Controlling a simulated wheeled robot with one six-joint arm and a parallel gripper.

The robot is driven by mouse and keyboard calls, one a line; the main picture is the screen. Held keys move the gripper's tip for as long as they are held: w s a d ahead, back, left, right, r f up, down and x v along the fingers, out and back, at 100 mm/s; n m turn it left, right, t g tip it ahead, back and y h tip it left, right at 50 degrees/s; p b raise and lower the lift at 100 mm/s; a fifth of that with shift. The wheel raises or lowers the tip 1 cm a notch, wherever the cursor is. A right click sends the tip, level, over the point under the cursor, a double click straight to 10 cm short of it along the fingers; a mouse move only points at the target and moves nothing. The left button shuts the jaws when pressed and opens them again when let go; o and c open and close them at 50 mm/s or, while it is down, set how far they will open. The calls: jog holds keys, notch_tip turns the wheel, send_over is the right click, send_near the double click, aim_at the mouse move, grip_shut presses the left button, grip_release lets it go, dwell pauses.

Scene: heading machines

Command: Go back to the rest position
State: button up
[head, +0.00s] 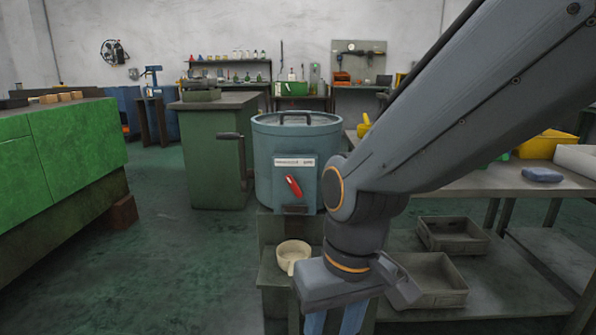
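My arm reaches in from the upper right and bends down at its wrist in the middle of the head view. My gripper (335,322) points down at the bottom edge of the picture. Two blue finger parts show, but their tips are cut off by the frame, so I cannot tell whether it is open or holds anything. It is in front of a grey-blue lidded drum (268,180) with a red lever and a white label. A small cream cup (292,255) stands on a low step below the drum, just left of my gripper.
A green machine or cabinet (75,150) stands at the left. A workbench (490,183) at the right has a blue item (542,174), a yellow bin (545,145) and trays (452,236) on its lower shelf. The green floor (180,265) is clear at the left centre.

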jog(key=s+d+r+m+p, duration=0.1)
jog(key=d+r+m+p, duration=0.1)
jog(key=d+r+p, duration=0.5)
jog(key=s+d+r+m+h+p, duration=0.1)
jog(key=d+r+m+p, duration=0.1)
jog(key=d+r+p, duration=0.5)
jog(key=shift+d+r+p, duration=0.25)
jog(key=shift+r+p, duration=1.7)
jog(key=shift+p, duration=2.35)
